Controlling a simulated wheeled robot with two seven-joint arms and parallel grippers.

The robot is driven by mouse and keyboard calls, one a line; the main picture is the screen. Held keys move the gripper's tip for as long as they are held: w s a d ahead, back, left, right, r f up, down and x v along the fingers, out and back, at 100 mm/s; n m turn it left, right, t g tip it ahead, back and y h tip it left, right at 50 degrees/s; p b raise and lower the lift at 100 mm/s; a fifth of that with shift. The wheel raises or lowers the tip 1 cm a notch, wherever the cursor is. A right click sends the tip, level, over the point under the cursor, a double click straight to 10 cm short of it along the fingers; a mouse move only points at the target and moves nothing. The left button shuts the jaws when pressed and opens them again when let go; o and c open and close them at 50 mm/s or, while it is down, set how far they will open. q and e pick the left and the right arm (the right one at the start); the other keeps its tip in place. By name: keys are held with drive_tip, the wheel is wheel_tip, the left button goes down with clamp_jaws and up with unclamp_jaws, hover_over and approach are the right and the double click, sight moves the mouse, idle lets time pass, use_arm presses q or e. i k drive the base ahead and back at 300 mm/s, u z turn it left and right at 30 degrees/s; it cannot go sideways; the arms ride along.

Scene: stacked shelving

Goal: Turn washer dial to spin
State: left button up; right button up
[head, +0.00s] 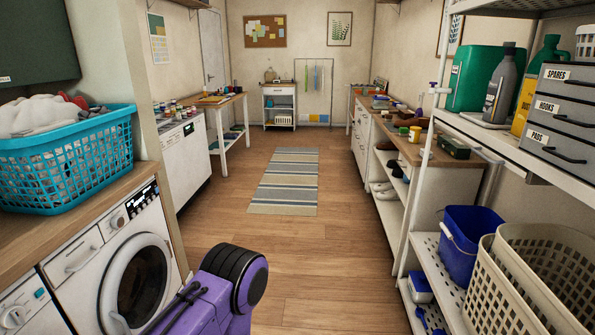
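A white front-loading machine (88,271) with a round dark-glass door (143,283) stands at the lower left under a wooden counter. Its top panel has a round pale dial (118,221) beside a dark display (141,200) and a drawer front at the left. The dial's setting is too small to read. A second white machine (40,312) is partly in view at the bottom left corner, with its own round dial (13,318). I cannot tell from labels which machine is the washer. Neither of my grippers is in view.
A blue laundry basket (68,170) full of cloth sits on the counter (150,182) above the machines. A purple and black part of my own body fills the bottom centre. Metal shelving (464,135) with bins lines the right side.

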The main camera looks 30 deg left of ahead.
sight(117, 222)
drive_tip(key=u, duration=0.4)
drive_tip(key=i, duration=2.05)
drive_tip(key=u, duration=1.65)
drive_tip(key=i, duration=1.1)
drive_tip(key=u, duration=1.15)
